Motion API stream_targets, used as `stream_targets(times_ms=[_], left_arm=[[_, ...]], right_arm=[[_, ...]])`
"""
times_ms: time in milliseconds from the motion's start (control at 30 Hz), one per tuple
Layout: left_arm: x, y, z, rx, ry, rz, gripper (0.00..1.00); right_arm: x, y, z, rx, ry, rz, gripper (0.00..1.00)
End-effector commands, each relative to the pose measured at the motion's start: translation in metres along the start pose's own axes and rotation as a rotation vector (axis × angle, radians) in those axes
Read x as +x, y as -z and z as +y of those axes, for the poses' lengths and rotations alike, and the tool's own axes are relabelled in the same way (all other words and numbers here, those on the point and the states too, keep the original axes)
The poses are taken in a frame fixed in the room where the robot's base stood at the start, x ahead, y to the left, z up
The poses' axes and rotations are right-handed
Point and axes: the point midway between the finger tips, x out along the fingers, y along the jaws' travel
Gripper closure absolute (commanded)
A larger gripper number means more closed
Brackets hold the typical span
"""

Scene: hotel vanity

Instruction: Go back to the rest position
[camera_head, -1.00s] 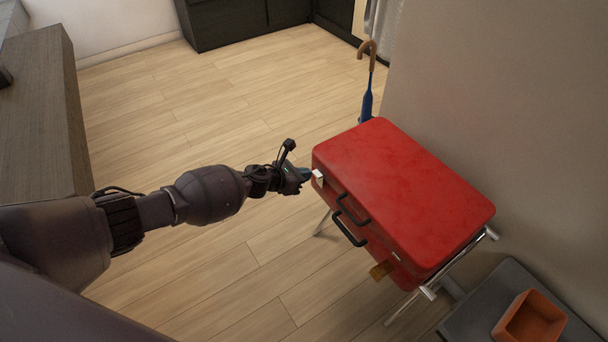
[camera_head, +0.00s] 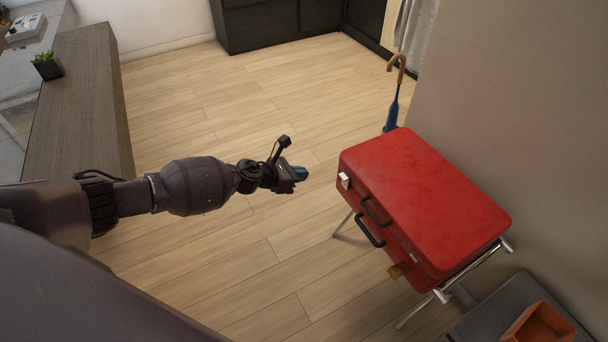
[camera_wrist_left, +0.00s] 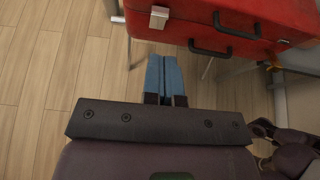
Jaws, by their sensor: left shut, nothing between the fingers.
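My left gripper (camera_head: 300,173) is stretched out over the wooden floor, to the left of the red suitcase (camera_head: 430,195) and apart from it. Its blue fingers (camera_wrist_left: 165,78) are together and empty in the left wrist view. The suitcase lies closed on a metal folding stand (camera_head: 478,272), with a metal latch (camera_head: 344,181) and black handles on its near side. In the left wrist view the suitcase (camera_wrist_left: 235,15) is at the top, beyond the fingertips. My right gripper is not in view.
A dark wooden counter (camera_head: 80,100) with a small potted plant (camera_head: 47,66) stands at the left. A blue umbrella (camera_head: 392,108) leans by the wall behind the suitcase. An orange box (camera_head: 540,325) sits on a grey surface at the lower right. The floor between counter and stand is clear.

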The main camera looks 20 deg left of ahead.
Motion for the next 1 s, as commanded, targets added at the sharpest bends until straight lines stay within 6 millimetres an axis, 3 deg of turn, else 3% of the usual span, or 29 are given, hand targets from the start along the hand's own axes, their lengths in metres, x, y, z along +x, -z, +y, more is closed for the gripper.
stream_targets(times_ms=[500,667,800,900,1000], left_arm=[[0.0,0.001,0.0,-0.002,0.0,0.001,1.0],[0.0,0.0,0.002,-0.093,-0.012,-0.002,1.0],[0.001,-0.011,0.004,-0.369,-0.052,-0.042,1.0],[0.004,-0.045,-0.001,-0.653,-0.056,-0.13,1.0],[0.006,-0.075,-0.021,-0.988,-0.027,-0.223,1.0]], right_arm=[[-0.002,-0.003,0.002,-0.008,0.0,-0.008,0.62],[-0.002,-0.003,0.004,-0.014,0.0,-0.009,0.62],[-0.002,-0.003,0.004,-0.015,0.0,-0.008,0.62],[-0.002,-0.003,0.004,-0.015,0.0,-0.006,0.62],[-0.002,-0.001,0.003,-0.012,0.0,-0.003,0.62]])
